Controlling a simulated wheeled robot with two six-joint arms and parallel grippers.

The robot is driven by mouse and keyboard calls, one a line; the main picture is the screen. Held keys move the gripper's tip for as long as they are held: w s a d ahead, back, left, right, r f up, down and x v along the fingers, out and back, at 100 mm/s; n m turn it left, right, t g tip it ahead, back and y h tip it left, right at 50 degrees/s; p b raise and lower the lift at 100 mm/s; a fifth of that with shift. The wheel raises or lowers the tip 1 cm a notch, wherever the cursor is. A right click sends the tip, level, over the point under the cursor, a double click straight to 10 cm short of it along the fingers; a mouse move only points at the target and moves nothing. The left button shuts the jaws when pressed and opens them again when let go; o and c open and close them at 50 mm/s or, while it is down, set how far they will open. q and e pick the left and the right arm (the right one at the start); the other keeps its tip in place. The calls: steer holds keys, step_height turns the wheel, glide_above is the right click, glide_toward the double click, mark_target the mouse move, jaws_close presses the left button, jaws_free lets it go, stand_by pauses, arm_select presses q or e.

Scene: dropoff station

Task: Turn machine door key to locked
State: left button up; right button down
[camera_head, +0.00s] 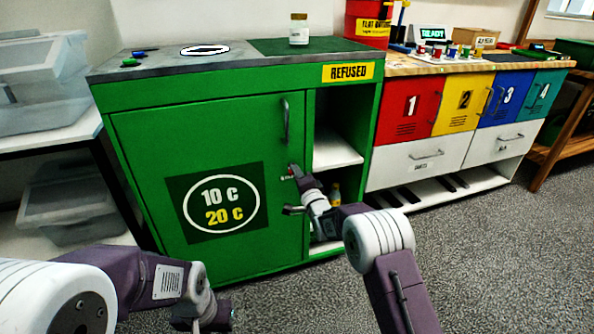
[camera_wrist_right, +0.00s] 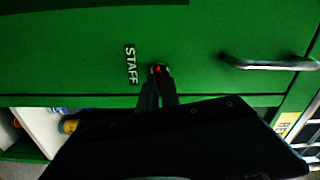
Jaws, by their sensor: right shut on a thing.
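The green machine door (camera_head: 205,150) is closed, with a dark "10 C 20 C" sign on it. The key (camera_wrist_right: 158,69) shows as a small red spot on the door beside a "STAFF" label (camera_wrist_right: 131,64). My right gripper (camera_head: 294,172) reaches the door's right edge; in the right wrist view its fingertips (camera_wrist_right: 159,76) are closed around the key. The fingers hide most of the key, so its angle is hard to tell. My left gripper (camera_head: 205,311) is at the bottom of the head view, away from the door; its fingers are not clear.
A metal door handle (camera_head: 286,120) sits above the key. Open shelves (camera_head: 335,150) with a bottle (camera_head: 335,194) stand right of the door. Numbered lockers (camera_head: 408,105) are further right. A white shelf with clear bins (camera_head: 65,195) is at left. Carpet in front is free.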

steer(key=shift+m+p, duration=0.4)
steer(key=shift+m, duration=0.8)
steer(key=shift+f, duration=0.1)
steer(key=c, duration=1.6)
jaws_free()
steer(key=shift+o, duration=0.2)
steer(key=b+v, duration=0.7)
steer(key=v, duration=0.2)
